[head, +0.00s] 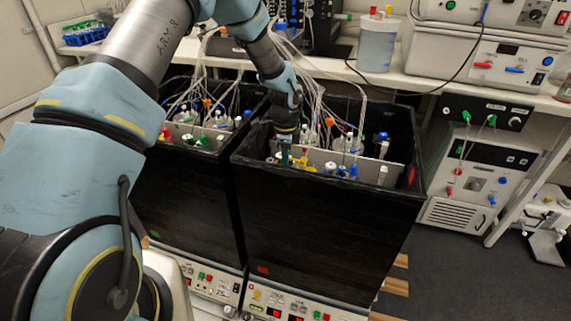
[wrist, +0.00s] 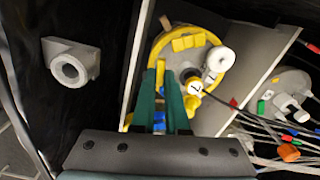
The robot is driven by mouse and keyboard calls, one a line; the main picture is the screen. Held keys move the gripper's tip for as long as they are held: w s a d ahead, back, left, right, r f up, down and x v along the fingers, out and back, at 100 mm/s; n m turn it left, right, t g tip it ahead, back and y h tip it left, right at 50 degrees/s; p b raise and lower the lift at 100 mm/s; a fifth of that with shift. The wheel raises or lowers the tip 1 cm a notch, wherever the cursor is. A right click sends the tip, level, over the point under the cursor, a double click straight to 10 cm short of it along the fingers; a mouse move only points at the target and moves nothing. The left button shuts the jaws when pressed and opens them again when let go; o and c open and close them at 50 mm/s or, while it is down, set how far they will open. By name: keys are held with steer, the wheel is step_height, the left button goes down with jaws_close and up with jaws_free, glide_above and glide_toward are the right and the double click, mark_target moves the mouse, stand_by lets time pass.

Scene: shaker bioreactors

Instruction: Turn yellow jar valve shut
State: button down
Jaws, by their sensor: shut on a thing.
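My gripper (wrist: 160,80) reaches down to the lid's left edge. Its two green fingers are closed on a narrow yellow piece, the yellow jar valve (wrist: 160,74), mostly hidden between them. Some blue shows between and beside the fingers lower down. In the head view my gripper (head: 284,152) points down into the right black box, near its left front, and the jar is mostly hidden there.
The black box (head: 330,220) has high walls close around my gripper. A grey divider (wrist: 251,82) stands right of the yellow lid. Another jar with green and red fittings and many thin tubes lies beyond. A grey bracket (wrist: 70,65) sits on the left wall.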

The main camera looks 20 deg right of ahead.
steer(key=shift+m, duration=1)
steer(key=c, duration=0.9)
jaws_free()
step_height(320, 180, up, 11)
steer(key=shift+f+b, duration=0.1)
steer(key=shift+b, duration=0.95)
